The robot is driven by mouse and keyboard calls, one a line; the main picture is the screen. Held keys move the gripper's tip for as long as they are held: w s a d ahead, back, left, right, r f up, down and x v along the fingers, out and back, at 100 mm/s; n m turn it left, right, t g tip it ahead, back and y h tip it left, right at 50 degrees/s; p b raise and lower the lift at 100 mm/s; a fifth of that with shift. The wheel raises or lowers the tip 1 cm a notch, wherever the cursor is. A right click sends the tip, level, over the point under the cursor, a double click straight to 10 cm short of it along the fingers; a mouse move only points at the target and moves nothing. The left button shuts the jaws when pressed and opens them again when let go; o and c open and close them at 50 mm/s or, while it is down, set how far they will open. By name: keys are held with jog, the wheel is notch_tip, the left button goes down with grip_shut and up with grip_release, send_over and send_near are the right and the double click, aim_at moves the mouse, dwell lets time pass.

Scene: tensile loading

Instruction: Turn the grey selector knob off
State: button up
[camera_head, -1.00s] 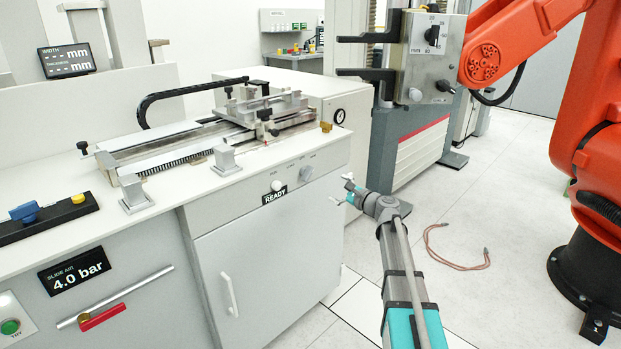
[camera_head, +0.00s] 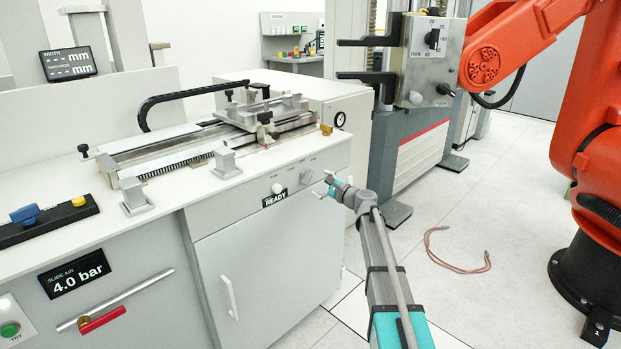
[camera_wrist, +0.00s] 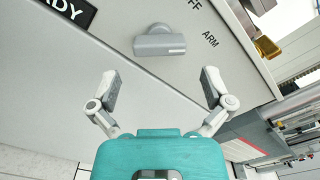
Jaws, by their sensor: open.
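The grey selector knob (camera_wrist: 160,41) sits on the cabinet's light panel, with letters "FF" and the word "ARM" beside it in the wrist view. Its grip bar lies roughly level across that picture; I cannot tell which label it points to. In the head view the knob (camera_head: 308,175) is small, on the cabinet front right of the READY sign. My gripper (camera_wrist: 161,86) is open and empty, its fingers apart on either side below the knob, not touching it. In the head view my gripper (camera_head: 322,184) is in front of the cabinet, just right of and below the knob.
A slide machine (camera_head: 200,140) stands on the cabinet top. An orange robot arm (camera_head: 590,170) stands at right. A cable (camera_head: 455,256) lies on the floor.

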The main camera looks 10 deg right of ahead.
aim_at(310, 178)
jog(key=shift+x, duration=3.05)
